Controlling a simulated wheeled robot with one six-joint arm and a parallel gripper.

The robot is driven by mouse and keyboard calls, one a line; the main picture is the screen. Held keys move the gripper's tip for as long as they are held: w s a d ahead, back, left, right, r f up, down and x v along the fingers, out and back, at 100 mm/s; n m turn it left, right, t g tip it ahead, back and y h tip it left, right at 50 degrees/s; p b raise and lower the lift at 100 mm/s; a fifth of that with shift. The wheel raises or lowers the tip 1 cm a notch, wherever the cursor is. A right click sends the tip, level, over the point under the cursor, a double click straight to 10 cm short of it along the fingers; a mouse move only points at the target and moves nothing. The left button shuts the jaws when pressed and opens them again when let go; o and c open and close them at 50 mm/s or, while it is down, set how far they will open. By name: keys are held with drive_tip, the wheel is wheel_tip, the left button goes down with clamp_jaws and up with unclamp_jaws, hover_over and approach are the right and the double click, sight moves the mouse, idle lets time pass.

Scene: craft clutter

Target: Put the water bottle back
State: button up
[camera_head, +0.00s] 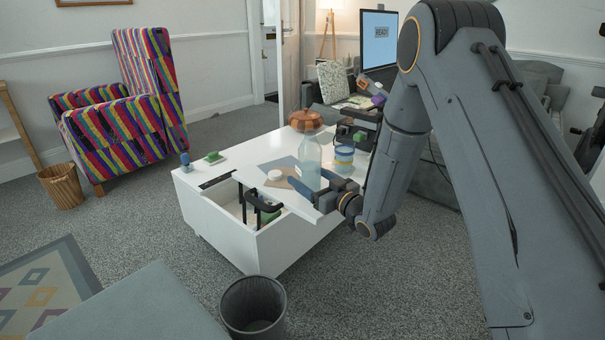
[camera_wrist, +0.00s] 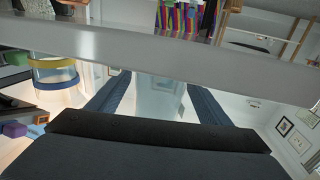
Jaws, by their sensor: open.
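The water bottle (camera_head: 308,160), clear and pale, stands upright on the white table (camera_head: 232,243). My gripper (camera_head: 308,188) is low at the table's front right side, with its blue fingers around the lower part of the bottle. In the wrist view the fingers (camera_wrist: 155,105) are spread apart, and the pale bottle (camera_wrist: 155,90) shows between them. I cannot tell whether either finger touches it. A white band crosses the wrist view and hides part of the bottle.
A copper-coloured rounded object (camera_head: 305,120) is behind the bottle. A blue-and-yellow banded round container (camera_head: 344,155) stands close to its right. The table has an open compartment with a black handle (camera_head: 262,203). A dark bin (camera_head: 253,308) stands in front.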

drive_tip(key=v, duration=0.8)
drive_tip(key=shift+w+d+r+g+h, duration=0.1)
drive_tip(key=shift+w+r+g+h, duration=0.15)
drive_tip(key=shift+h, duration=0.35)
drive_tip(key=shift+w+d+r+g+h, duration=0.15)
drive_tip(key=shift+r+h, duration=0.2)
drive_tip(key=shift+h, duration=0.25)
drive_tip(key=s+d+r+m+g+h, duration=0.35)
drive_tip(key=s+d+g+h, duration=0.2)
drive_tip(key=s+h, duration=0.4)
drive_tip(key=s+d+r+m+g, duration=0.1)
drive_tip(key=s+r+g, duration=0.1)
drive_tip(key=s, duration=1.2)
drive_tip(key=s+d+r+m+g, duration=0.1)
drive_tip(key=s+r+g, duration=0.2)
drive_tip(key=s, duration=1.1)
drive_tip(key=shift+g+y, duration=0.35)
drive_tip(key=shift+g, duration=0.8)
drive_tip(key=shift+r+p, duration=0.1)
drive_tip(key=shift+p, duration=0.3)
drive_tip(key=d+r+m+p, duration=0.2)
drive_tip(key=d+r+p, duration=0.7)
drive_tip(key=p, duration=0.8)
drive_tip(key=shift+m, duration=0.35)
